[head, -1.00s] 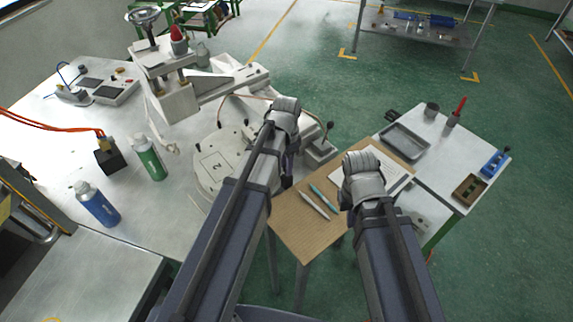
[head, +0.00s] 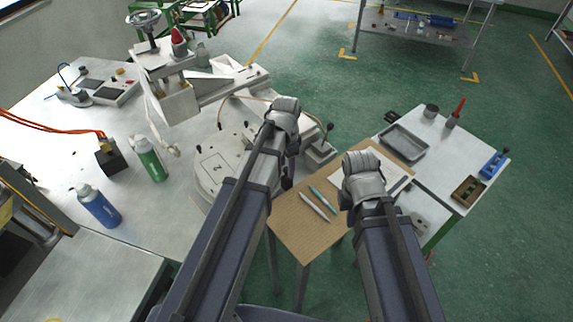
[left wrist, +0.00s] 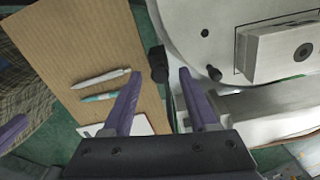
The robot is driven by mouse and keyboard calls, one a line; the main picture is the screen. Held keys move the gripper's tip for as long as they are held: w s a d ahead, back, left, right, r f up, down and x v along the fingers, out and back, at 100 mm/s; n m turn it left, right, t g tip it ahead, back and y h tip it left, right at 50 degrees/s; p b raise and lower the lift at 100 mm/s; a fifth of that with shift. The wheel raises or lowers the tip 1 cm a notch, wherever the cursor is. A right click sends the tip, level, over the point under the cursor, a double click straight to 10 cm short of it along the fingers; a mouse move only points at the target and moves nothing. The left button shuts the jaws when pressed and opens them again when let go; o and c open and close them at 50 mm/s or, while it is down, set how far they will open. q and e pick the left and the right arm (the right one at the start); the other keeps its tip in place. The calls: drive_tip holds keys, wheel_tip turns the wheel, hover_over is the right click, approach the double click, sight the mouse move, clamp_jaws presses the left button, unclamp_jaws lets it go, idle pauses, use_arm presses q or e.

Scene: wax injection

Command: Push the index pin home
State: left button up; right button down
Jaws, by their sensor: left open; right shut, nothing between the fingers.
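In the head view my left gripper (head: 288,176) is between the round turntable (head: 208,186) and the brown board, and my arm hides the pin. My right gripper (head: 345,202) is over the brown board, shut and empty, its fingers mostly hidden.
The brown board (head: 290,238) holds two pens (head: 315,206) and a paper. A black-knobbed lever (head: 329,127) stands beyond my left gripper. A grey tray (head: 404,141) is at the right. A green bottle (head: 150,160) and blue bottle (head: 98,206) stand at the left.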

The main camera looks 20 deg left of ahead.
sight(286, 169)
use_arm(q)
wheel_tip(286, 169, up, 7)
drive_tip(key=p, duration=0.6)
drive_tip(key=shift+f, duration=0.1)
drive_tip(key=shift+s+d+f, duration=0.2)
drive_tip(key=s+d+f+n+b, duration=0.1)
drive_tip(key=s+d+f+b, duration=0.2)
drive_tip(key=s, duration=0.1)
drive_tip(key=s+d+f+n+b, duration=0.2)
drive_tip(key=s+d+f+b, duration=0.1)
drive_tip(key=s, duration=0.2)
drive_tip(key=s+d+f+n+y+b, duration=0.1)
drive_tip(key=s+d+f+n+b, duration=0.1)
drive_tip(key=s+d+f+b, duration=0.1)
drive_tip(key=shift+s+f+b, duration=0.4)
drive_tip(key=shift+s+b, duration=0.2)
drive_tip(key=shift+s, duration=0.05)
drive_tip(key=shift+s+d+f, duration=0.15)
drive_tip(key=shift+s+d, duration=0.05)
drive_tip(key=shift+s, duration=0.1)
drive_tip(key=shift+n, duration=0.3)
